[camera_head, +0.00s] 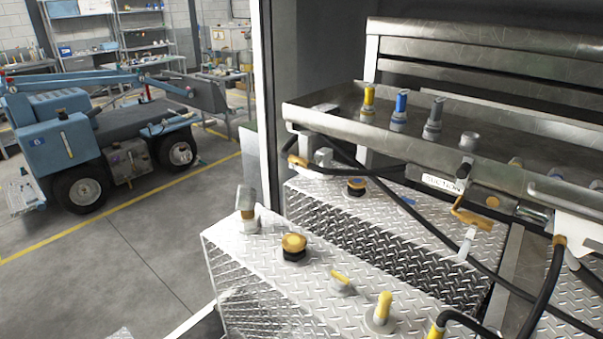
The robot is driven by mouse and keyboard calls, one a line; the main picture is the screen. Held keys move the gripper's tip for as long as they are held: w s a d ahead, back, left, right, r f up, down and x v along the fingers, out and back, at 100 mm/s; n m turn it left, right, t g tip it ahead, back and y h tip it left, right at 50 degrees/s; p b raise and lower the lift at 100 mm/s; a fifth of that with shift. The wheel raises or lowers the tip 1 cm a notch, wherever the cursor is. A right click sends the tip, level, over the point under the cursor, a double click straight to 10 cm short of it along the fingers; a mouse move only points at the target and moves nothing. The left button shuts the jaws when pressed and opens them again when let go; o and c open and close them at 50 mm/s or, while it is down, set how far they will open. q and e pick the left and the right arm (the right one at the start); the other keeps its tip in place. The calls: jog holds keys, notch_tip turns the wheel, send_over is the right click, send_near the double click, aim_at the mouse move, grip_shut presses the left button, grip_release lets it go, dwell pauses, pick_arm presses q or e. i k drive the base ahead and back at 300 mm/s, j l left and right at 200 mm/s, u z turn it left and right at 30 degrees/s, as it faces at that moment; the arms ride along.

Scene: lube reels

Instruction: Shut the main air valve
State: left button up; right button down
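Neither of my grippers shows in the head view. I cannot tell for sure which fitting is the main air valve. A yellow lever-like handle (471,214) sits below the metal tray at the right, beside a white label plate (440,183) whose text is too small to read surely. A brass-coloured fitting (298,162) with a black hose sits under the tray's left end. A small yellow handle-like piece (340,277) lies low on the front diamond-plate tank, and an upright yellow piece (384,306) stands to its right.
The metal tray (330,118) holds nozzles with yellow, blue and grey parts. Black hoses (425,222) cross in front of the diamond-plate tanks (270,262). A white post (260,100) stands at left. A blue vehicle (65,140) and open floor lie beyond.

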aim_at(308, 173)
jog(key=i+j+z, duration=0.3)
jog(key=j, duration=0.35)
jog(key=i+j+z, duration=0.2)
jog(key=i+j, duration=0.1)
jog(key=j, duration=0.1)
